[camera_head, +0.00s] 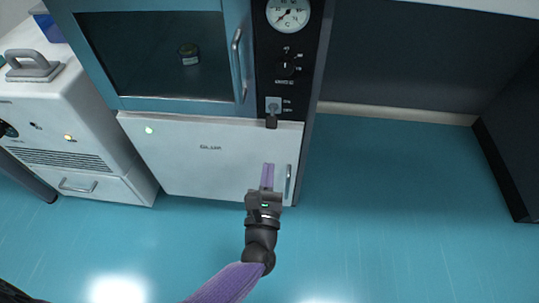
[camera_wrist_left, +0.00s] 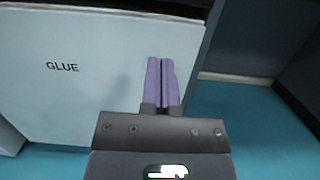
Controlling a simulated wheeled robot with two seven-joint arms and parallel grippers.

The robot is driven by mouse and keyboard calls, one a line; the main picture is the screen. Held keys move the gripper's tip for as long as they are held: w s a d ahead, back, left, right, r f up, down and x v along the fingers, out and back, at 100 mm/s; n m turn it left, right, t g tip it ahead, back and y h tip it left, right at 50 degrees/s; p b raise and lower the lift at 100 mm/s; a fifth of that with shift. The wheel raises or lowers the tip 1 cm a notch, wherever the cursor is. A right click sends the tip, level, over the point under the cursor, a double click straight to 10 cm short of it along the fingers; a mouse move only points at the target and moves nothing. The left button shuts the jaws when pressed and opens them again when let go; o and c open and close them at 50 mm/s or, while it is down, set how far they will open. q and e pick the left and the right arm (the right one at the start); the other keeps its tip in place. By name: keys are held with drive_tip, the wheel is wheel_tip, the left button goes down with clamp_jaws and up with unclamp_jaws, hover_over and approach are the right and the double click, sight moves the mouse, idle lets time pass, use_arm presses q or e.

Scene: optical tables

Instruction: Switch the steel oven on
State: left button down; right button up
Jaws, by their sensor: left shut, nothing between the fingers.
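The steel oven (camera_head: 247,108) stands at the top of the head view, with a blue-framed glass door and a black control panel (camera_head: 284,95) at its right. The panel carries a round dial gauge (camera_head: 288,15), a rotary knob (camera_head: 286,68) and, lowest, a switch (camera_head: 272,107) on a light plate with a dark lever. My left gripper (camera_head: 267,177) is below the switch, in front of the white cabinet, apart from the switch. Its purple fingers (camera_wrist_left: 161,83) are shut and empty in the left wrist view. My right gripper is out of view.
Under the oven is a white cabinet (camera_head: 215,155) with a vertical handle (camera_head: 288,182); its door marked GLUE (camera_wrist_left: 75,68) shows in the wrist view. A white machine (camera_head: 75,110) stands left. A jar (camera_head: 188,54) shows behind the oven glass. The blue floor (camera_head: 400,190) is clear at right.

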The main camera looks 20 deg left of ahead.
sight(272, 140)
use_arm(q)
drive_tip(key=b+x, duration=0.1)
drive_tip(key=x, duration=0.3)
drive_tip(key=b+x, duration=0.1)
drive_tip(key=x, duration=0.3)
drive_tip(key=shift+w+f, duration=0.2)
drive_tip(key=shift+w, duration=0.05)
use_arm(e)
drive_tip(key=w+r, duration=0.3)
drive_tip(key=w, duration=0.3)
use_arm(q)
drive_tip(key=r, duration=0.1)
drive_tip(key=s+r+p, duration=0.2)
drive_tip(key=r, duration=0.1)
drive_tip(key=shift+d, duration=0.25)
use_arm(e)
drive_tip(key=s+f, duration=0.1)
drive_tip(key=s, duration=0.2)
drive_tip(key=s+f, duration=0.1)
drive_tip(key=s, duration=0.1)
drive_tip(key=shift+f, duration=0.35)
use_arm(q)
drive_tip(key=shift+f, duration=0.1)
drive_tip(key=shift+s, duration=0.1)
